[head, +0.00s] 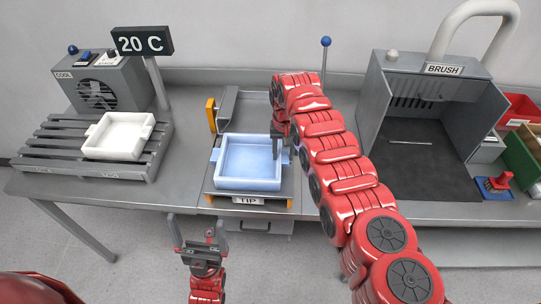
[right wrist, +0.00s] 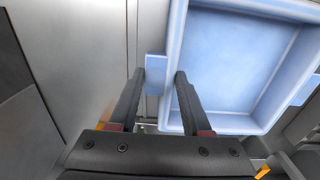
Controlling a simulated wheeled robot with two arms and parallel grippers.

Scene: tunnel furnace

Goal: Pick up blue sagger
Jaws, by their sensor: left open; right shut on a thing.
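The blue sagger (head: 250,160) is a pale blue, empty square tray with side lugs, sitting level on the grey TIP station (head: 203,199) in the head view. My right gripper (head: 279,141) comes down at its right side. In the right wrist view the right gripper (right wrist: 160,75) has its two fingers around a lug on the wall of the blue sagger (right wrist: 245,60) and is shut on it. The lug is partly hidden by the fingers. My left gripper (head: 198,228) is open and empty, in front of the table edge.
A white sagger (head: 119,137) sits on a slatted rack (head: 58,150) at left, before the COOL fan box (head: 100,90) and the 20 C sign (head: 143,41). The BRUSH booth (head: 425,140), a red bin (head: 518,110) and a green bin (head: 522,155) stand right.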

